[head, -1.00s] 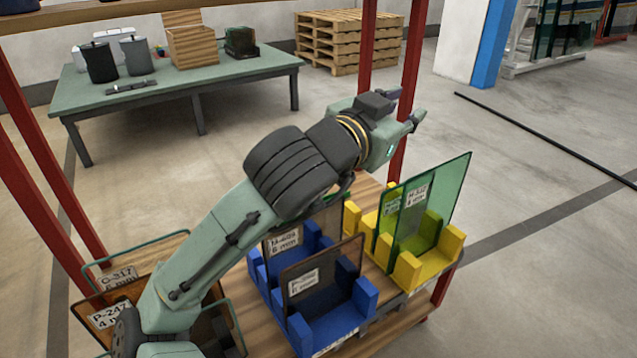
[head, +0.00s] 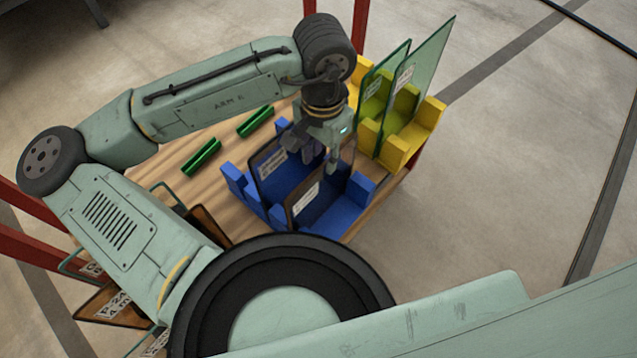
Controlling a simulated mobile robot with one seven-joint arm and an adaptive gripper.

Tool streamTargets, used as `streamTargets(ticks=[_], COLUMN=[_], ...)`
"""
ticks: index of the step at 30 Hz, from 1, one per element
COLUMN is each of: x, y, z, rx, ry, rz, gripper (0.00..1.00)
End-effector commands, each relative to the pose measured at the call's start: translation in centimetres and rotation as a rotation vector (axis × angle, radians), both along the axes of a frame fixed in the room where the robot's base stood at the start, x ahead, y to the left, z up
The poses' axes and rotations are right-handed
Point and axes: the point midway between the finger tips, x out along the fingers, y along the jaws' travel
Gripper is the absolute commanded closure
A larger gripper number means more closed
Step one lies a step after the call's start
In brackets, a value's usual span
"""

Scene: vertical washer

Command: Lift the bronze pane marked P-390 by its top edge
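A blue rack (head: 346,213) on the wooden shelf holds two dark bronze panes standing on edge. The nearer bronze pane (head: 325,180) has a white label on its left part, too small to read now; a second bronze pane (head: 267,172) stands behind it, also labelled. Neither shows P-390 legibly. My gripper (head: 319,161) points down over the blue rack, its fingers apart and nothing seen between them. It overlaps the top edge of the nearer pane in the picture; I cannot tell whether it touches.
A yellow rack (head: 427,128) at the right holds tall greenish panes (head: 424,68). Green strips (head: 202,157) lie on the wooden shelf (head: 190,185). More labelled panes (head: 97,305) stand at the lower left, partly behind my arm. Red posts rise around the shelf.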

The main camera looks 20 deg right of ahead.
Motion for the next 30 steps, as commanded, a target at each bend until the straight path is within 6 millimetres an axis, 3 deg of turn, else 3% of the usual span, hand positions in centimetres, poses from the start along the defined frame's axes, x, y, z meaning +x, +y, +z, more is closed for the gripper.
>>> streamTargets(ticks=[3,11,20,30], x=[0.0,-0.1,-0.3,-0.2], y=[0.0,-0.1,-0.3,-0.3], z=[-2.0,-4.2,-8.3,-8.9], rx=[-0.001,-0.003,-0.003,-0.004], ry=[0.0,-0.002,-0.002,-0.004], rz=[0.0,-0.001,0.0,0.0], gripper=[0.7,0.7,0.7,0.72])
